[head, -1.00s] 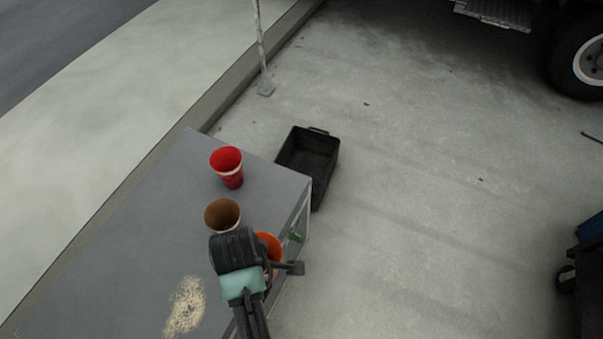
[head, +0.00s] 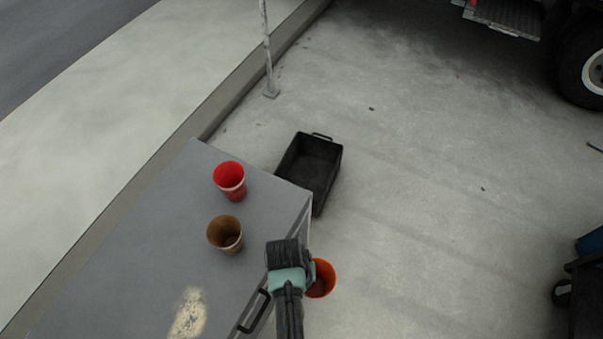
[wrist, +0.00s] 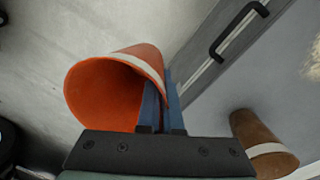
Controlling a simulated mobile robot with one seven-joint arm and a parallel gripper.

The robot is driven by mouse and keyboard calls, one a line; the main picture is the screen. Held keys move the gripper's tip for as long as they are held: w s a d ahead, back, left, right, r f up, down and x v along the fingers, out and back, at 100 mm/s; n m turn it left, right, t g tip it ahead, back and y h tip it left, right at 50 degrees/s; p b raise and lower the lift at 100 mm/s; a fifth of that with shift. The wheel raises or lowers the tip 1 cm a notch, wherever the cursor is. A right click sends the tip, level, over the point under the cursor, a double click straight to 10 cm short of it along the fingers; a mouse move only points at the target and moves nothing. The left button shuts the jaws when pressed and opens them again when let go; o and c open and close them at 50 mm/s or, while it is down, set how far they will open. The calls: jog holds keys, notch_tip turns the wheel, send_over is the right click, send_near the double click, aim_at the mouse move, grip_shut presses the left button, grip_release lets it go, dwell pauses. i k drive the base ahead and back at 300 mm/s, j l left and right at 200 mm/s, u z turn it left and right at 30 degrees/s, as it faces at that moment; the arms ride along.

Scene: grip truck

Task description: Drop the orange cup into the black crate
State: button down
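The orange cup (head: 322,279) is at my gripper (head: 308,273), off the right edge of the grey cabinet top and over the concrete. In the wrist view the orange cup (wrist: 105,95) has a white band and lies tilted, its mouth toward the lower left. My gripper's blue fingers (wrist: 163,108) are close together with the cup's wall at them, so the gripper is shut on the cup. The black crate (head: 312,165) stands on the ground beyond the cabinet's far right corner, and its visible inside looks empty.
A red cup (head: 230,181) and a brown cup (head: 225,234) stand on the grey cabinet (head: 150,230). A metal pole (head: 267,55) rises behind the crate. A truck wheel (head: 588,72) is at the upper right. Open concrete lies right of the crate.

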aim_at(310, 182)
jog(key=i+l+u, duration=0.2)
jog(key=i+l, duration=0.2)
jog(key=i+l+u, duration=0.25)
jog(key=i+l, duration=0.2)
jog(key=i, duration=0.15)
jog(key=i+l+u, duration=0.2)
jog(key=i+l, duration=0.25)
jog(key=l, duration=0.15)
jog(key=i+l+u, duration=0.2)
jog(key=i+l, duration=0.2)
jog(key=l, duration=0.2)
